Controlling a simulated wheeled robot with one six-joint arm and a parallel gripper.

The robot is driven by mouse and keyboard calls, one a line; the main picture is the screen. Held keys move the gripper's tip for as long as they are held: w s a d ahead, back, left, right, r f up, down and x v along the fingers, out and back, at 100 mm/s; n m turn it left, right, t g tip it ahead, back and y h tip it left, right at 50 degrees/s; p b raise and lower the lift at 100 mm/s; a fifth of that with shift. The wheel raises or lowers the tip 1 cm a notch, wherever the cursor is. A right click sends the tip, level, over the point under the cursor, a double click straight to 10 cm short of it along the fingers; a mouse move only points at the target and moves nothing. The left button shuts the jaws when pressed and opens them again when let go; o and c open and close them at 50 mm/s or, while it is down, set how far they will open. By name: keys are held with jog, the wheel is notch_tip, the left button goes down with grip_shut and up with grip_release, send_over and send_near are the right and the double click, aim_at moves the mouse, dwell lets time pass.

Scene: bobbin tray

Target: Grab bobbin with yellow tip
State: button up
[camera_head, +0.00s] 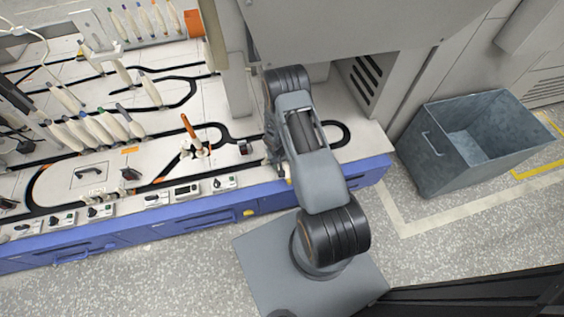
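Several white bobbins with coloured tips stand on the left of the table. One row (104,127) is at the middle left, with green and bluish tips. Another row (145,20) is at the back, with green, blue and orange tips. A few single bobbins (150,90) stand between them. The tips are small, and I cannot tell for sure which one is yellow. My arm is folded over the table's right part, and its far end is hidden behind my own links.
The white table top (225,160) carries black track lines and a blue front (200,215). An orange peg on a white base (197,150) stands mid-table. Small switch boxes (186,191) line the front edge. A grey bin (440,165) stands on the floor at right.

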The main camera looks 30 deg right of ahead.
jog(key=c, duration=0.7)
jog(key=shift+o, duration=0.2)
jog(key=shift+r, duration=0.15)
